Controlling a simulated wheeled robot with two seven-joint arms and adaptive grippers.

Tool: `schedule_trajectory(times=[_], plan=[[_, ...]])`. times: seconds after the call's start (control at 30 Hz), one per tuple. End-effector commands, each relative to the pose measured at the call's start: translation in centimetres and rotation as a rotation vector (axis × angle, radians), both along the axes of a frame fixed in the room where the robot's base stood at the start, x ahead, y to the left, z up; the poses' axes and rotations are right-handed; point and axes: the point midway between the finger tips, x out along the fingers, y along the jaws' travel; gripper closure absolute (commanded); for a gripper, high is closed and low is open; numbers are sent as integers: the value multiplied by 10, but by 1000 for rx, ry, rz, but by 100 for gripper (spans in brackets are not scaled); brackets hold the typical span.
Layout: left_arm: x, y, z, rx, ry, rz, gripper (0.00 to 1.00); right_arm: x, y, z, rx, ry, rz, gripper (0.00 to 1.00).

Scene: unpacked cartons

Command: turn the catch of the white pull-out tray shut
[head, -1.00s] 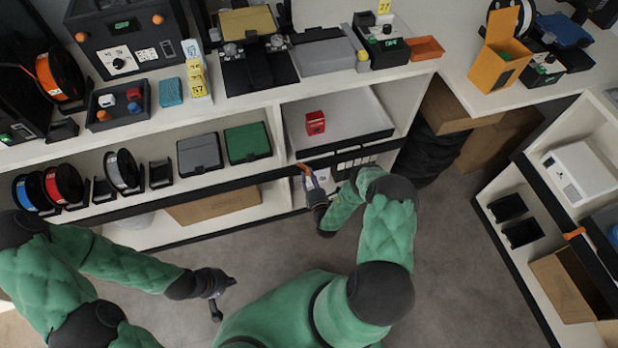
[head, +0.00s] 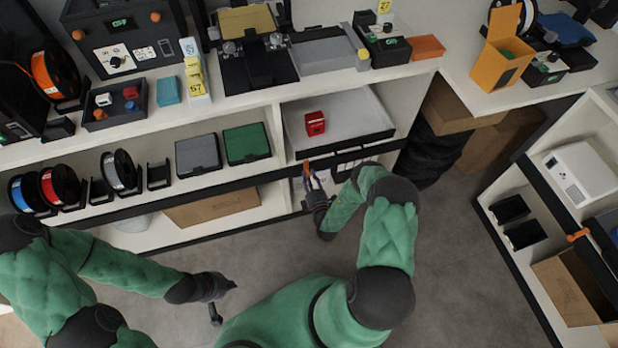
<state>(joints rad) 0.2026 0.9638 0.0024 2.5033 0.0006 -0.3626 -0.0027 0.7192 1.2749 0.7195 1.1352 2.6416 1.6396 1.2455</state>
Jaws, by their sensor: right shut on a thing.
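The white pull-out tray (head: 355,108) is in the shelf bay at the centre, with a black front edge and a red box (head: 315,123) on it. Its orange catch (head: 306,168) is at the left end of that front edge and stands nearly upright in the picture. My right gripper (head: 309,180) is shut on the catch from below; its fingers partly cover it. My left gripper (head: 226,299) is open and empty over the floor, well away from the tray.
Filament spools (head: 60,185), a grey case (head: 198,154) and a green case (head: 246,143) stand on the shelf to the left. A cardboard box (head: 212,207) is below. Another unit with an orange catch (head: 578,235) stands at right. The floor between is clear.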

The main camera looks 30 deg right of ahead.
Motion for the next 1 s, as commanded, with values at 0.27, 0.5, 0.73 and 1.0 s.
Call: schedule_trajectory(times=[0.27,0.5,0.73,1.0], plan=[[0,0,0,0,0,0,100,1,-8,2,0,-6,-15,100],[0,0,0,0,0,0,100,1,-9,2,-1,-6,-16,51],[0,0,0,0,0,0,100,0,-4,1,2,-4,-8,51],[0,0,0,0,0,0,100,-14,0,-1,6,2,-7,51]])
